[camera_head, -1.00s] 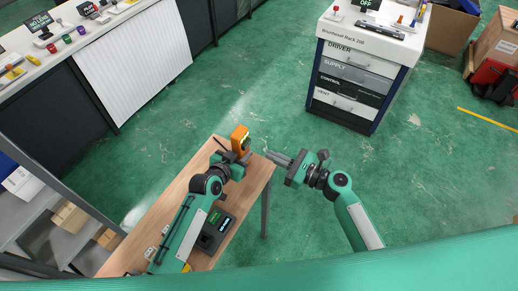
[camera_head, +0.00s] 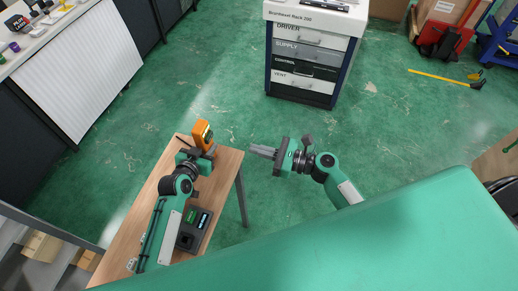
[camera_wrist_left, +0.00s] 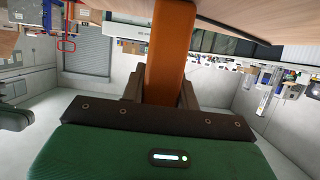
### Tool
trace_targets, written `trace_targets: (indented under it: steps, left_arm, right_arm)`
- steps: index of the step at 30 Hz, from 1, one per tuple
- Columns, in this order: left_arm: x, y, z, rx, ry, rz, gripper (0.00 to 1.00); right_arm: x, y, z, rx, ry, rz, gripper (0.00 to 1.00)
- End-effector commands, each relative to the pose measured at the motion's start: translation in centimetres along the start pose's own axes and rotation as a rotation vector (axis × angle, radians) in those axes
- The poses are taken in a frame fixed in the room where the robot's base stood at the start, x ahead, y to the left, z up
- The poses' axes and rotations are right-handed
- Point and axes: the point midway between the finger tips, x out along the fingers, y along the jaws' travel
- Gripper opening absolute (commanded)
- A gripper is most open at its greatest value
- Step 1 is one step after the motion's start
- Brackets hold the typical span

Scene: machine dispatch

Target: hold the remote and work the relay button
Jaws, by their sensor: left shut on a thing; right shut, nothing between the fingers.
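The orange remote (camera_head: 203,134) with a dark face is held up over the far end of the wooden table. My left gripper (camera_head: 198,152) is shut on it. In the left wrist view the remote (camera_wrist_left: 170,50) stands as an orange bar between the two dark fingers. My right gripper (camera_head: 262,151) is shut and empty, in the air to the right of the table, apart from the remote. The relay button cannot be made out in these views.
A drawer rack (camera_head: 305,63) stands at the back. A white counter (camera_head: 45,70) is at the left. Green floor between them is clear.

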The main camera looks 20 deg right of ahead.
Motion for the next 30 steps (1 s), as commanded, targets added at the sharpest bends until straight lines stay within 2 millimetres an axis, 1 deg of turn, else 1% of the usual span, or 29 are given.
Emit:
trace_targets:
  steps: [3, 4, 7, 16, 20, 23, 30]
  left_arm:
    - [0.0, 0.0, -0.1, 0.000, 0.001, 0.000, 0.04]
    - [0.0, 0.0, -0.1, 0.000, 0.001, 0.000, 0.37]
    - [0.0, 0.0, -0.1, 0.000, 0.001, 0.000, 0.56]
    - [-0.1, 0.0, 0.0, 0.000, 0.000, 0.000, 0.56]
    - [-0.9, 0.0, 0.1, 0.001, 0.000, 0.000, 0.56]
    - [-2.3, 0.0, 0.1, 0.001, 0.000, 0.000, 0.56]
    - [-7.1, 0.0, 0.1, 0.002, -0.001, 0.000, 0.56]
  right_arm:
    - [0.0, 0.0, 0.0, 0.000, 0.000, 0.000, 0.00]
    - [0.0, 0.0, 0.0, 0.000, 0.000, 0.000, 0.00]
    - [0.0, 0.0, 0.0, 0.000, 0.000, 0.000, 0.00]
    - [0.0, 0.0, 0.0, 0.000, 0.000, 0.000, 0.00]
    - [0.0, 0.0, 0.0, 0.000, 0.000, 0.000, 0.00]
    - [0.0, 0.0, 0.0, 0.000, 0.000, 0.000, 0.00]
    - [0.0, 0.0, 0.0, 0.000, 0.000, 0.000, 0.00]
